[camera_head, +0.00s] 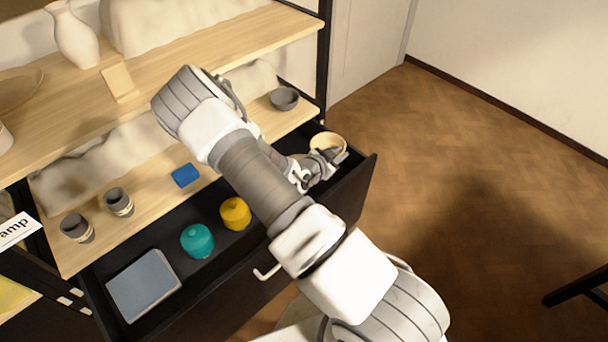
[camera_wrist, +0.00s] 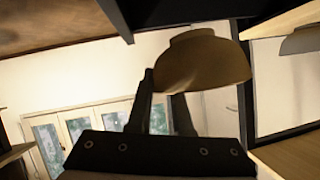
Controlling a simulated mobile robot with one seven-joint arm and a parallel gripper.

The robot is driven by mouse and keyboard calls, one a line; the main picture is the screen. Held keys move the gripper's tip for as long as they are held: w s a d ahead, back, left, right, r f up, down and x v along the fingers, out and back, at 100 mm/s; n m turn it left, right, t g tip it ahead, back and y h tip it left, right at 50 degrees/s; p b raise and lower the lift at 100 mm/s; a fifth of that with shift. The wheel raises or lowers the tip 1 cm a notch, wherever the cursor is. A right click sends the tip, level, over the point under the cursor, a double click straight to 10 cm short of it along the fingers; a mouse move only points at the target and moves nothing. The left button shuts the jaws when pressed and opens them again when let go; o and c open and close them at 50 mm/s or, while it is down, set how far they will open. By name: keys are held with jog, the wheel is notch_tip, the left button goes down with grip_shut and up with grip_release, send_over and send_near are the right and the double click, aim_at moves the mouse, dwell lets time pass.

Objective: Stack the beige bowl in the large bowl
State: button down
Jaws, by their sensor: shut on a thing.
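The beige bowl (camera_head: 328,142) is at the right end of the open drawer, seemingly above it, in the head view. My gripper (camera_head: 325,157) is shut on it, and in the wrist view the beige bowl (camera_wrist: 205,62) fills the space at the fingertips. A wide, shallow brown dish (camera_head: 18,86) at the left edge of the upper shelf may be the large bowl; it is cut off by the frame. A smaller grey bowl (camera_head: 285,98) stands on the lower shelf, behind my gripper. My arm hides part of the drawer and shelf.
The open black drawer (camera_head: 366,176) holds a teal jar (camera_head: 197,240), a yellow jar (camera_head: 235,213) and a grey-blue box (camera_head: 144,285). Two grey cups (camera_head: 77,228) and a blue block (camera_head: 185,175) stand on the lower shelf. A white vase (camera_head: 75,35) stands above.

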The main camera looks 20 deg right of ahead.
jog(key=w+a+f+b, duration=0.3)
jog(key=w+a+f, duration=0.3)
jog(key=f, duration=0.3)
jog(key=shift+a+f+b, duration=0.25)
jog(key=shift+a+b, duration=0.1)
jog(key=shift+a, duration=0.15)
jog(key=shift+w, duration=0.1)
jog(key=shift+f+b, duration=0.45)
jog(key=shift+b, duration=0.05)
jog(key=shift+f, duration=0.25)
jog(key=shift+r, duration=0.1)
jog(key=c, duration=0.8)
grip_release()
jog(key=shift+c, duration=0.2)
